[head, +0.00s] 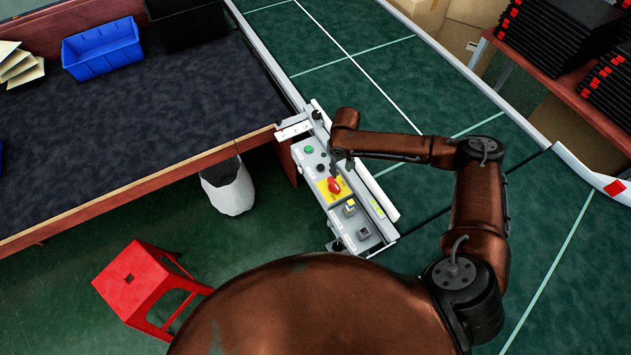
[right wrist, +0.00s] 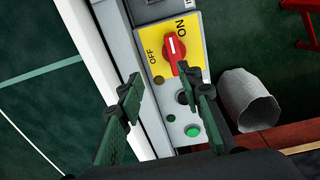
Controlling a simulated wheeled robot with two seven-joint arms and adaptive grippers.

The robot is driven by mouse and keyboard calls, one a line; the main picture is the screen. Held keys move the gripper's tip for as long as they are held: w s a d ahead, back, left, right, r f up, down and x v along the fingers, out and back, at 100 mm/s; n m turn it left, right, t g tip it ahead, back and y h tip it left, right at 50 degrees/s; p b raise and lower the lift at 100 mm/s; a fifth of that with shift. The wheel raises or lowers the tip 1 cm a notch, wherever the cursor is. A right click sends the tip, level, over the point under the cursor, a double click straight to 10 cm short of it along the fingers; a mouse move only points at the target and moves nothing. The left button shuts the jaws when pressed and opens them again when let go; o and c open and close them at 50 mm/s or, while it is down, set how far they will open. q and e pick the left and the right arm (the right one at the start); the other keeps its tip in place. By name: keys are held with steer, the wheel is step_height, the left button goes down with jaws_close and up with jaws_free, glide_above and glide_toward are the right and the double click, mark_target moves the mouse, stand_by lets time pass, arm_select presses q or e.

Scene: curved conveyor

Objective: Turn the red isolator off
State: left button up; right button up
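The red isolator (head: 334,185) is a rotary knob on a yellow plate (right wrist: 195,67) of the grey control panel. In the right wrist view the knob (right wrist: 172,48) has a white mark at its upper end, near the word ON; OFF is printed to its left. My right gripper (head: 344,162) is just beside the knob in the head view. In the right wrist view its two dark green fingers (right wrist: 163,92) are apart, empty, with the knob beyond their tips. Contact with the knob does not show. My left gripper is not in view.
The panel also has a green button (head: 308,149) and square buttons (head: 350,207). It stands between a table (head: 190,95) and the green conveyor (head: 385,75). A red stool (head: 135,280) and a white bin (head: 228,187) stand on the floor at left.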

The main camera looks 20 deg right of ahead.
mark_target(335, 183)
steer(key=shift+s+a+f, duration=0.15)
steer(key=shift+a+f, duration=0.3)
steer(key=shift+a, duration=0.05)
steer(key=shift+s+a+f, duration=0.15)
steer(key=shift+a+f, duration=0.3)
steer(key=shift+a, duration=0.05)
steer(key=f, duration=0.6)
steer(key=shift+w+a+b, duration=0.15)
steer(key=shift+w+b, duration=0.05)
steer(key=shift+b, duration=0.1)
steer(key=shift+f, duration=0.5)
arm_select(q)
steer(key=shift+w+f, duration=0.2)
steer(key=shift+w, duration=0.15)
arm_select(e)
steer(key=shift+c, duration=0.6)
